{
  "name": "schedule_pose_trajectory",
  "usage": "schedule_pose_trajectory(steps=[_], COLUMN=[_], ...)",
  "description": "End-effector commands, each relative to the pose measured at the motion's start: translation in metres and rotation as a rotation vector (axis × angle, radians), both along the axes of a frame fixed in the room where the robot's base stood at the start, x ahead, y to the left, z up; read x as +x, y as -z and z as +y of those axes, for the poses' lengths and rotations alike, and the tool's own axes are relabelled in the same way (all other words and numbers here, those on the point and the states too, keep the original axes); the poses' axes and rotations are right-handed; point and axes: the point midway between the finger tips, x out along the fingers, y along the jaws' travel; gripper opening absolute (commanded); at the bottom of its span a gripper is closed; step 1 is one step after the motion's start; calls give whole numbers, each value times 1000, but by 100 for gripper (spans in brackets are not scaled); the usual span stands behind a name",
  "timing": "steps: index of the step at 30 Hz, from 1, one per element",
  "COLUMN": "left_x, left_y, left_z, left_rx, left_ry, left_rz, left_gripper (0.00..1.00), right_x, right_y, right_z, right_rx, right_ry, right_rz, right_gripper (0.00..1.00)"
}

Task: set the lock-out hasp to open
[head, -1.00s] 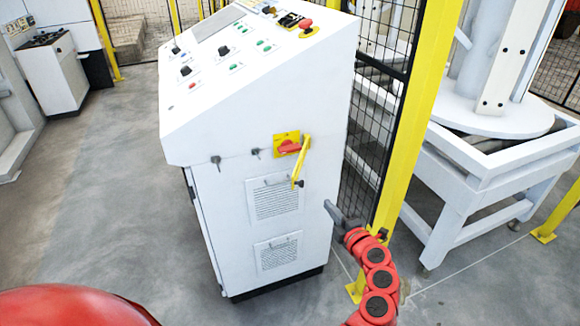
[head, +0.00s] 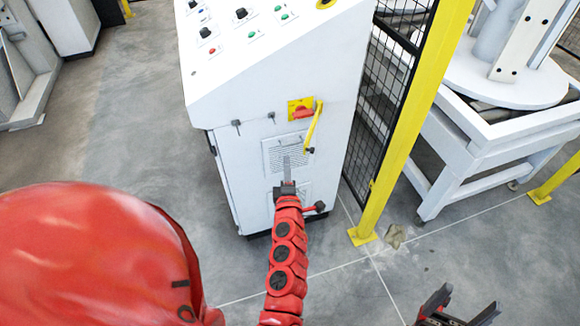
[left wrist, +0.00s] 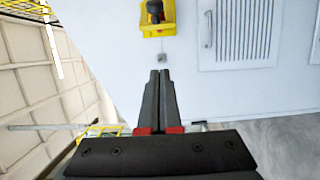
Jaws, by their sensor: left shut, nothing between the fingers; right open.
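The lock-out hasp appears in the head view as a yellow bar (head: 313,127) hanging down and slightly left beside a red rotary switch on a yellow plate (head: 298,109). A small dark knob (head: 310,151) is at its lower end. My left gripper (head: 287,163) is shut and empty, below and left of the bar, in front of the vented panel. In the left wrist view its fingers (left wrist: 159,75) point toward a yellow piece with a dark knob (left wrist: 155,17); I cannot tell which part this is. My right gripper (head: 458,308) is open and empty at the lower right.
The white control cabinet (head: 225,165) carries the switch, a vent panel (left wrist: 237,30) and small keys. A yellow post (head: 408,130) and black mesh fence stand right of it. A white machine frame (head: 480,135) is farther right. A tan lump (head: 394,236) lies on the floor.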

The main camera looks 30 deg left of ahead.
Motion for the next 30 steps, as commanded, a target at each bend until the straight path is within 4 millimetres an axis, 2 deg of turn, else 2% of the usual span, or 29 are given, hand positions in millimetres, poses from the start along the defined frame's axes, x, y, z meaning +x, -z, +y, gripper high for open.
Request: schedule_pose_trajectory(steps=[6, 8, 9, 12, 16, 30], left_x=[42, 53, 56, 57, 60, 60], left_y=[0, 0, 3, 4, 2, 1], left_z=[26, 32, 27, 10, -2, -7], left_rx=[4, 4, 3, 1, 1, 1], left_ry=[-1, 0, 5, 4, 4, -2], left_rz=[-1, 0, 1, 2, 2, 2], left_gripper=[0, 0, 0, 0, 0, 0], right_x=[0, 0, 0, 0, 0, 0], right_y=[0, 1, 5, 12, 14, 15], right_z=[0, 0, 0, 0, 0, 0], right_rx=[0, 0, 0, 0, 0, 0], right_ry=[0, 0, 0, 0, 0, 0], right_rz=[0, 0, 0, 0, 0, 0], right_gripper=[80, 80, 80, 80, 80, 80])
